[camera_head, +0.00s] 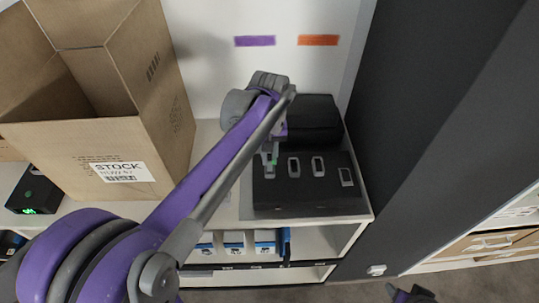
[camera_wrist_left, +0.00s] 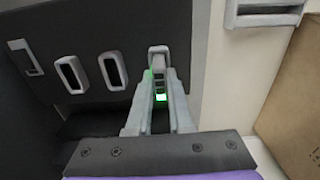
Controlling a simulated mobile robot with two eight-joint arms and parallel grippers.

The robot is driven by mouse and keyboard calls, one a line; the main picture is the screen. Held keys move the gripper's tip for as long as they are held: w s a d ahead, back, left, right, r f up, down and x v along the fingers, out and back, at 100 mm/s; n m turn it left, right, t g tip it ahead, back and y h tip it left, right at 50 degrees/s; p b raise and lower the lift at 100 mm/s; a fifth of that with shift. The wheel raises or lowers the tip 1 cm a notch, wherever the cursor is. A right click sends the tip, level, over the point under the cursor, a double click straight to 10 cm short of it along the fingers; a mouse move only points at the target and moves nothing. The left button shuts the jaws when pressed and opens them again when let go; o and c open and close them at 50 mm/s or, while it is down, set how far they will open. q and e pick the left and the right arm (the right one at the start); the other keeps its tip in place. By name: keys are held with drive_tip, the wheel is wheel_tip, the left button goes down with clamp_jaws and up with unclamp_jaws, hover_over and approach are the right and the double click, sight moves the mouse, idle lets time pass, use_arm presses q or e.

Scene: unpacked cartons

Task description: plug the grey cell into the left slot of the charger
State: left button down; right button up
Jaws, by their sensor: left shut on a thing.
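The charger (camera_head: 305,196) is a dark box on the shelf with a row of light-rimmed slots on its top. My left gripper (camera_head: 270,158) reaches down over its leftmost slot. In the left wrist view, the gripper (camera_wrist_left: 160,98) is shut on the grey cell (camera_wrist_left: 160,86), which is mostly hidden between the fingers. A green light shows between the fingertips, right at the rim of that end slot (camera_wrist_left: 158,50). How deep the cell sits cannot be told. The other slots (camera_wrist_left: 112,70) look empty. Part of my right gripper (camera_head: 410,293) shows at the bottom edge, its jaws unclear.
An open cardboard carton (camera_head: 160,120) stands left of the charger. A black device with green digits (camera_head: 35,192) is at far left. A black block (camera_head: 314,118) stands behind the charger, and a dark panel (camera_head: 430,110) rises at right. Small boxes (camera_head: 234,243) fill the shelf below.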

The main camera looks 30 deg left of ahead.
sight(270, 157)
use_arm(q)
drive_tip(key=c, duration=0.7)
unclamp_jaws()
drive_tip(key=shift+c, duration=0.2)
wheel_tip(270, 157, up, 11)
drive_tip(key=shift+p, duration=0.4)
